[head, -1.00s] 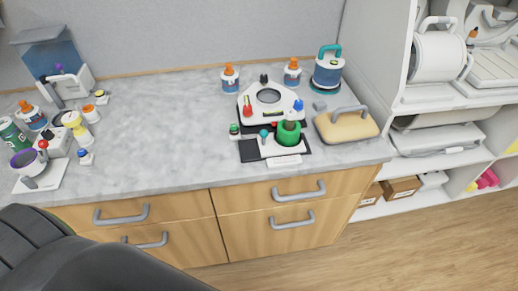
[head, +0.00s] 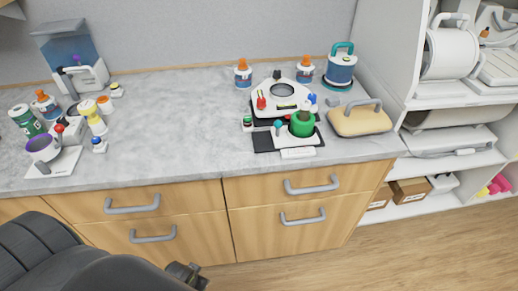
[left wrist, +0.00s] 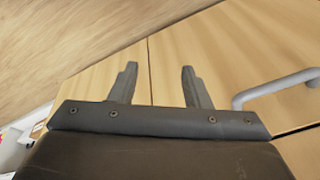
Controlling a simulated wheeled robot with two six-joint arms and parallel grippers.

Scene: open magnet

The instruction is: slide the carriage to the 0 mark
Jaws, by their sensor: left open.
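A white device with a round dark opening (head: 283,91) sits on a black base at the right part of the counter, with red and blue knobs. In front of it a green round part (head: 302,124) stands on a low black and white plate (head: 265,141). I cannot tell which part is the carriage, and no 0 mark is legible. My left gripper (head: 192,272) is low in front of the drawers, well away from the device. In the left wrist view its two fingers (left wrist: 158,82) are apart with nothing between them. My right gripper is not in view.
The marble counter (head: 180,120) is clear in the middle. Bottles and a blue-topped dispenser (head: 70,50) stand at the left. A tan block with a grey handle (head: 360,120) is right of the device. Drawer handles (head: 312,185) protrude from the cabinet front.

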